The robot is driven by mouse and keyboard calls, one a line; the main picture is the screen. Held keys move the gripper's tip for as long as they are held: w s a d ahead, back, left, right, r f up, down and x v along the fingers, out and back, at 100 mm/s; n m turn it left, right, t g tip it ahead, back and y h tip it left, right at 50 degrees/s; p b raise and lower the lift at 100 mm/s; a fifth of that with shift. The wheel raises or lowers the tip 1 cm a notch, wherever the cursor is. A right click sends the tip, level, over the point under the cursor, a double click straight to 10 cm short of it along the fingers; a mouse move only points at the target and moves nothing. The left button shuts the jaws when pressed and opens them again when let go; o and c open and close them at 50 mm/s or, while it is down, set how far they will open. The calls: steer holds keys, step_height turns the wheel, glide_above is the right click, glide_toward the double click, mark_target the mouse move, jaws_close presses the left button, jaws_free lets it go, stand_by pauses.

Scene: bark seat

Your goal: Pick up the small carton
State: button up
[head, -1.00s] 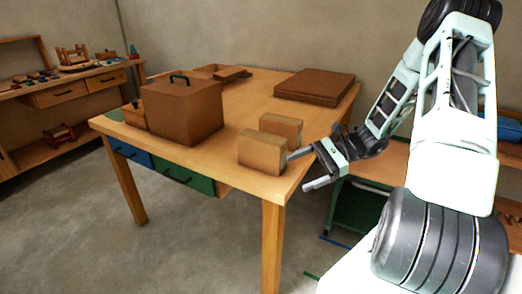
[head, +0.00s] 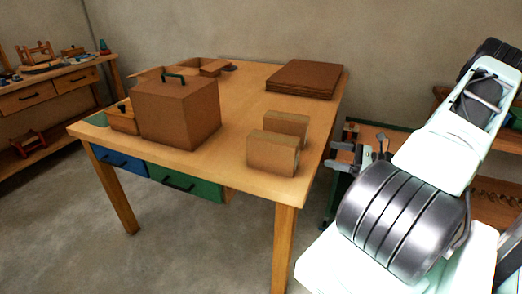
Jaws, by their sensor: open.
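Two small brown cartons stand upright near the table's right front corner. The nearer small carton (head: 270,155) is in front of the farther small carton (head: 286,124), with a narrow gap between them. My gripper (head: 341,157) is to the right of both, beyond the table's right edge. Its two fingers are spread and point left, with nothing between them. It touches neither carton. My forearm hides part of the space behind it.
The table's front middle is clear. A shelf (head: 60,90) stands at left.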

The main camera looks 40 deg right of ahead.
mark_target(298, 146)
steer(key=p+x, duration=0.3)
steer(key=x, duration=0.9)
steer(key=shift+p+x, duration=1.4)
steer(key=shift+x, duration=1.35)
steer(key=shift+s+a+f, duration=0.1)
steer(key=shift+a, duration=0.05)
steer(key=c, duration=1.3)
steer(key=shift+o, duration=0.2)
